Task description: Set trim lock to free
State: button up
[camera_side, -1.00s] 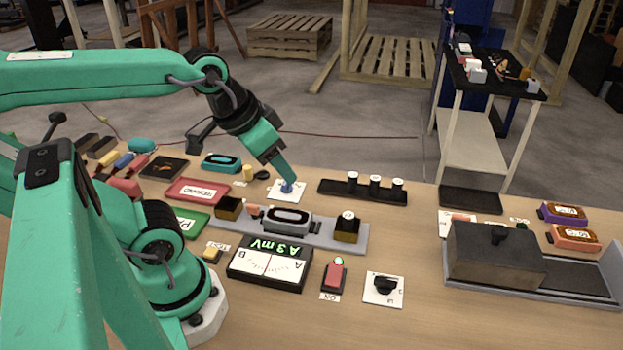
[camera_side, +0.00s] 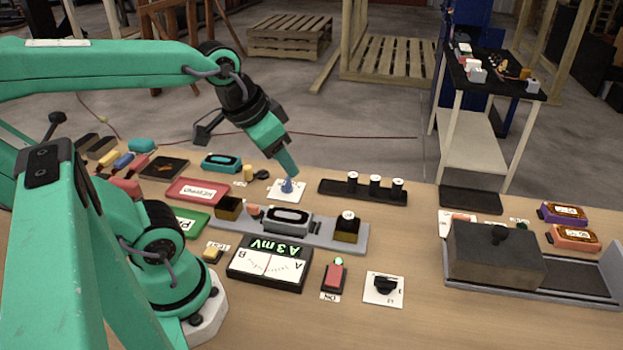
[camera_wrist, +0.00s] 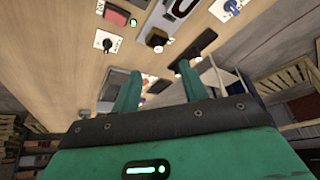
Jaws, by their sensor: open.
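A blue knob (camera_side: 286,185) stands on a small white plate (camera_side: 298,194) behind the grey rail; it also shows at the top right of the wrist view (camera_wrist: 232,6). No label naming the trim lock is readable, and I cannot tell the knob's setting. My gripper (camera_side: 293,173) is just above the blue knob, seemingly apart from it. In the wrist view its two fingers (camera_wrist: 160,85) are spread with nothing between them. A black rotary knob (camera_side: 384,286) on another white plate is at the front right of the meter.
The meter (camera_side: 269,264) reads "A3 mV"; a red switch (camera_side: 335,278) is beside it. A grey rail (camera_side: 325,240) carries boxes. A black rack (camera_side: 337,190) with white-topped posts lies right of the blue knob. A large dark block (camera_side: 495,260) is at right.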

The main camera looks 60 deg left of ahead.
jog(key=w+a+f+g, duration=0.2)
jog(key=w+a, duration=0.3)
jog(key=a, duration=0.2)
jog(key=m+g, duration=0.1)
jog(key=g, duration=0.2)
send_over(248, 167)
jog(key=f, duration=1.2)
jog(key=shift+w+f, duration=0.2)
jog(key=shift+f, duration=0.05)
jog(key=shift+s+a+f+m, duration=0.1)
jog(key=shift+m, duration=0.2)
jog(key=shift+f, duration=0.1)
jog(key=shift+f, duration=3.8)
